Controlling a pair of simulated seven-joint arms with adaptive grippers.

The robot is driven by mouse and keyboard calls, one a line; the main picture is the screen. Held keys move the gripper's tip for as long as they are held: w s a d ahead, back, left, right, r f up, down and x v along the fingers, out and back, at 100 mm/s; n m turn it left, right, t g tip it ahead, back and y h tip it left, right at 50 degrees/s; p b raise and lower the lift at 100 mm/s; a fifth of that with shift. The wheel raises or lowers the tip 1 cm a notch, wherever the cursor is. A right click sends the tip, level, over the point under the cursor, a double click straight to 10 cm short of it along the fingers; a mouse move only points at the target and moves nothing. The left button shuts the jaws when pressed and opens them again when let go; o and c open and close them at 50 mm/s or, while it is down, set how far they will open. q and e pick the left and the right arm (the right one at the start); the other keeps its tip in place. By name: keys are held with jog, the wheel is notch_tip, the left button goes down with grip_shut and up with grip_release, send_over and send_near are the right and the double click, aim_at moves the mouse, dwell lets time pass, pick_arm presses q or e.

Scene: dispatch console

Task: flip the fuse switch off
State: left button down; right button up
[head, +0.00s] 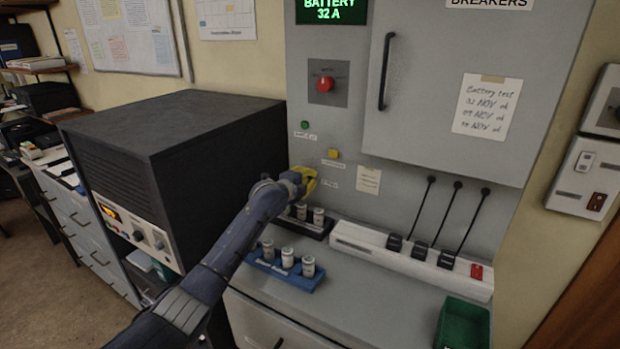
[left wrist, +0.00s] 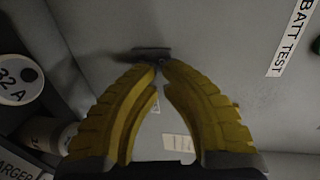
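My left gripper (head: 308,180) reaches the grey console panel, low on its left side. In the left wrist view its yellow fingers (left wrist: 160,68) are brought together at the tips. A small dark lever (left wrist: 150,52), which looks like the fuse switch, sticks out of the panel right at the fingertips. The tips are at or touching it; I cannot tell whether any of it is between them. In the head view my gripper hides this lever. My right gripper is not in view.
Fuses stand in a black holder (head: 312,229) just below my gripper and in a blue holder (head: 283,275) in front. A white socket strip (head: 375,246) with black plugs and a green bin (head: 463,325) are to the right. The black charger box (head: 175,140) stands left.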

pick_arm(q)
jog(key=shift+w+d+r, duration=0.1)
jog(key=shift+w+d, duration=0.05)
jog(key=shift+w, duration=0.05)
dwell(0.4)
jog(key=shift+w+d+g, duration=0.2)
jog(key=shift+w+g, duration=0.15)
jog(key=shift+g, duration=0.05)
